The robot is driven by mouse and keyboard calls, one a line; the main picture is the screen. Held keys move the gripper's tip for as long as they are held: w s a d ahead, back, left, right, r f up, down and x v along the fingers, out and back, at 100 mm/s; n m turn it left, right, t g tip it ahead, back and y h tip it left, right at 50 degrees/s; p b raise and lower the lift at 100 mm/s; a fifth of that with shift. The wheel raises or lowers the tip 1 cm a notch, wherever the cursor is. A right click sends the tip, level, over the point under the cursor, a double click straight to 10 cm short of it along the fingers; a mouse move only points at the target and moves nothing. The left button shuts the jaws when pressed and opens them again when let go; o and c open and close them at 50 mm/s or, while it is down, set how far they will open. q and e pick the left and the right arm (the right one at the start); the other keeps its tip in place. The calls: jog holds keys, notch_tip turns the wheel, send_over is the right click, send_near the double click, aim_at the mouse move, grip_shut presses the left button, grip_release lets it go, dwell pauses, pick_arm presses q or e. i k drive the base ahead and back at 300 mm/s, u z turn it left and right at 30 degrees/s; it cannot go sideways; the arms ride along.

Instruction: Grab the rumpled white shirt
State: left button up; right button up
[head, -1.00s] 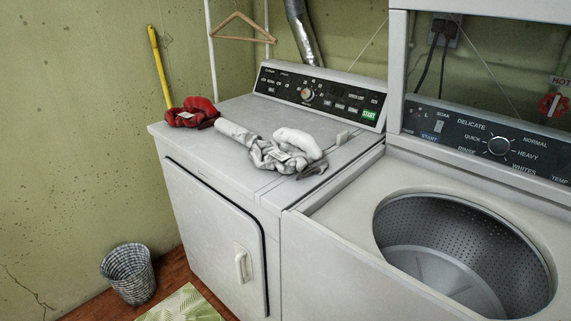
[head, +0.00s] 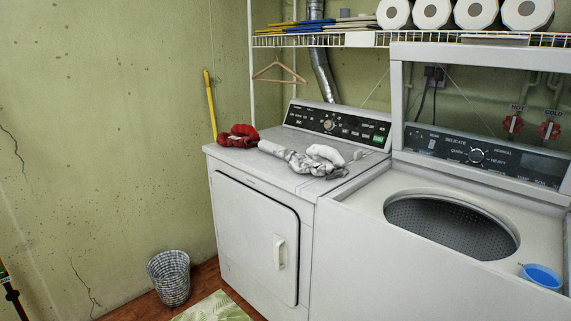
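A rumpled white and grey cloth (head: 300,160), which looks like the white shirt, lies bunched on top of the dryer (head: 255,225). It stretches from the middle of the top toward the front right corner. Its right end is rounded and paler, with darker grey folds in front. Neither of my grippers shows in the head view.
The open washer (head: 350,230) stands right of the dryer, with a blue cup (head: 541,276) on its right edge. A wire shelf (head: 400,39) with paper rolls hangs above. A wicker basket (head: 170,278) and a green mat (head: 214,308) lie on the floor at left.

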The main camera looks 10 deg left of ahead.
aim_at(319, 159)
jog(key=u, duration=0.65)
jog(key=i, duration=1.35)
jog(key=z, duration=0.7)
